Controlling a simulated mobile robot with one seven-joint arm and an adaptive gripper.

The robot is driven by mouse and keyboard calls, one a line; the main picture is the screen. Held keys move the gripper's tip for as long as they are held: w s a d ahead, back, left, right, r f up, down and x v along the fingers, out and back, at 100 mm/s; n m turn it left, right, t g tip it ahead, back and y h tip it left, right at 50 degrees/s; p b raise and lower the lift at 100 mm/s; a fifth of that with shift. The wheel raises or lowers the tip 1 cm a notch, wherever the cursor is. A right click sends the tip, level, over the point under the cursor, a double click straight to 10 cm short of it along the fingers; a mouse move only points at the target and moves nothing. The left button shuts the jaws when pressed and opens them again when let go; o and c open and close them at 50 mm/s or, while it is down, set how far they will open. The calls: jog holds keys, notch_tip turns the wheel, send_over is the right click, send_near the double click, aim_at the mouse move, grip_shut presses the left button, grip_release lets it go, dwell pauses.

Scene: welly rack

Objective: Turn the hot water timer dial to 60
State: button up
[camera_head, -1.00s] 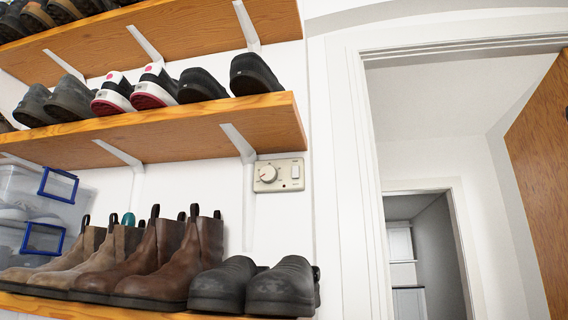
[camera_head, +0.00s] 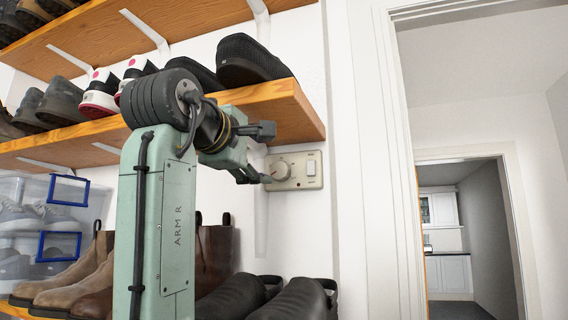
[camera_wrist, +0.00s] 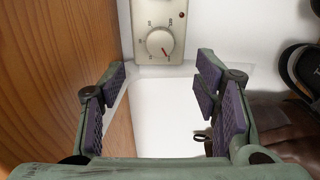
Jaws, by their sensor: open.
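The timer panel (camera_head: 300,184) is a cream plate on the white wall, just below the end of a wooden shelf. Its round dial (camera_head: 281,171) is on the left, a white switch (camera_head: 311,168) on the right. My gripper (camera_head: 265,154) is open and empty, left of the dial, with its lower finger near the dial in the picture; I cannot tell whether it touches. In the wrist view the dial (camera_wrist: 159,42) lies ahead of and between my open fingers (camera_wrist: 160,82), apart from them. A red pointer mark on it points to the lower right; the scale numbers are too small to read.
The wooden shelf (camera_head: 270,106) with shoes lies close above my gripper and fills the wrist view's left side. Dark shoes (camera_head: 298,300) and brown boots stand below. A doorway opens at right. The wall below the panel is clear.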

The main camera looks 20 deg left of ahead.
aim_at(278, 170)
jog(key=w+p, duration=0.3)
jog(key=w, duration=0.5)
jog(key=shift+w+d, duration=0.1)
jog(key=shift+w, duration=0.3)
jog(key=shift+w+p, duration=0.3)
jog(key=shift+w, duration=0.35)
jog(key=shift+c, duration=0.3)
jog(key=c, duration=1.1)
